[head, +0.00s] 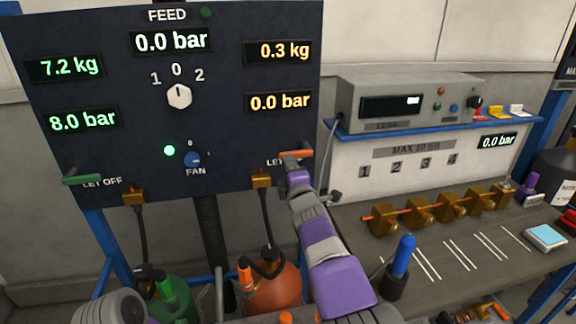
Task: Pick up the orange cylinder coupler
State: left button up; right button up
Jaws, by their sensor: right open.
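The orange coupler (245,273) stands upright at the top left of the orange cylinder (283,291), below the panel. A black hose loops beside it from a brass fitting (262,181) on the panel's lower edge. My right gripper (290,161) is up at the orange let-off lever (297,153) at the panel's lower right, well above the coupler. Its jaws are open, but their fingertips are small, and I cannot tell if they touch the lever. My left gripper is not in view.
The dark FEED panel (225,110) hangs over the cylinders. A green cylinder (180,292) with a green coupler (166,288) stands at left. The bench (440,265) at right holds brass blocks (420,208) and a blue-handled tool (402,257). A grey box (410,100) sits on the shelf.

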aim_at(246, 283)
jog(key=k, duration=1)
